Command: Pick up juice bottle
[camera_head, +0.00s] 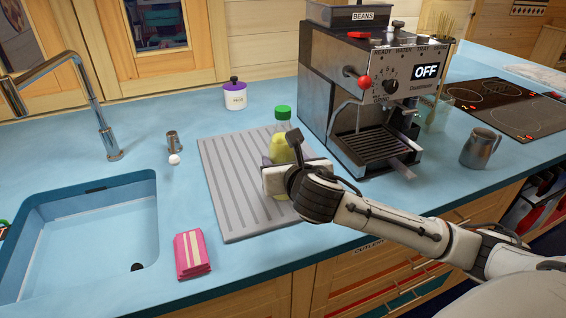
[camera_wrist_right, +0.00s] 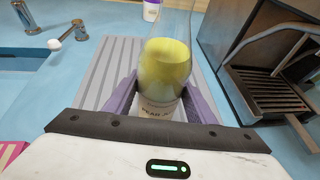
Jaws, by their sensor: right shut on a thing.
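The juice bottle (camera_head: 283,116) is clear with a green cap and yellow juice, and stands upright at the right part of the grey ribbed mat (camera_head: 223,190). In the right wrist view the bottle (camera_wrist_right: 166,62) stands between the purple fingers, and its label is partly readable. My right gripper (camera_head: 277,165) is shut on the bottle's lower part. In the right wrist view its fingers (camera_wrist_right: 160,100) touch both sides of the bottle. My arm hides the bottle's base in the head view. My left gripper is not in view.
A coffee machine (camera_head: 335,85) stands close to the bottle's right. A metal jug (camera_head: 480,148) and a cooktop (camera_head: 497,103) are further right. A sink (camera_head: 85,235), pink packet (camera_head: 192,254), white jar (camera_head: 234,95) and small shaker (camera_head: 173,140) are left of the bottle.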

